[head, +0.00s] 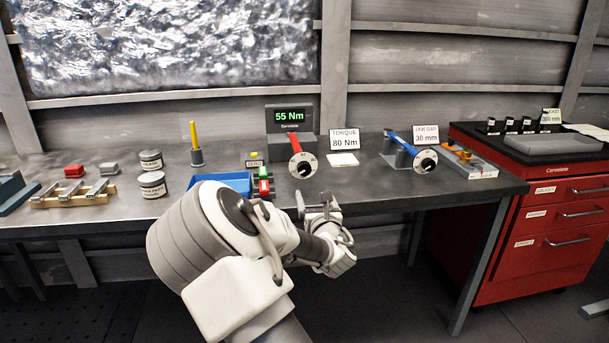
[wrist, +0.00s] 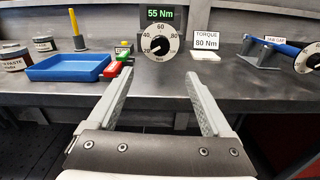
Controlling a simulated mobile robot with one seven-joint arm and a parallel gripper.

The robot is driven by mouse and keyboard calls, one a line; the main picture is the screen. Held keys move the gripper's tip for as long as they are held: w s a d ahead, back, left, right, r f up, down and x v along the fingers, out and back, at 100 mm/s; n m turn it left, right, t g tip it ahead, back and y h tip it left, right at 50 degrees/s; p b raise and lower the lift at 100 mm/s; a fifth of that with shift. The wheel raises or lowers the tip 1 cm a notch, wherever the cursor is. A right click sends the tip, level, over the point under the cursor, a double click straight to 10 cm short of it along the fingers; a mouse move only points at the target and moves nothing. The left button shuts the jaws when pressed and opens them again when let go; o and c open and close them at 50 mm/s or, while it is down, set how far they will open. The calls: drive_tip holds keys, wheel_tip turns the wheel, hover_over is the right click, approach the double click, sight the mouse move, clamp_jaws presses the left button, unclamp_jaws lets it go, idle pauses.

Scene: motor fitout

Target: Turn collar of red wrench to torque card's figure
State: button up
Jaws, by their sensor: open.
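The red wrench (head: 294,140) stands at the back of the bench, its handle leaning back. Its collar, a white round dial with a black centre (head: 303,166), faces me; it also shows in the wrist view (wrist: 160,45), with numbers from 20 to 80. The display (head: 289,117) behind it reads 55 Nm. The torque card (head: 344,139), right of the wrench, reads 80 Nm. My gripper (wrist: 158,86) is open and empty, its two fingers pointing toward the bench below the dial, apart from it.
A blue tray (head: 222,183) and red and green blocks (head: 264,182) lie left of the dial. A blue wrench (head: 402,145) with a dial and a 30 mm jaw gap card (head: 426,134) stand to the right. The bench front before the dial is clear.

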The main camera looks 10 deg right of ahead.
sight(305, 171)
drive_tip(key=w, duration=1.4)
drive_tip(key=shift+w, duration=0.35)
clamp_jaws()
drive_tip(key=shift+b, duration=0.3)
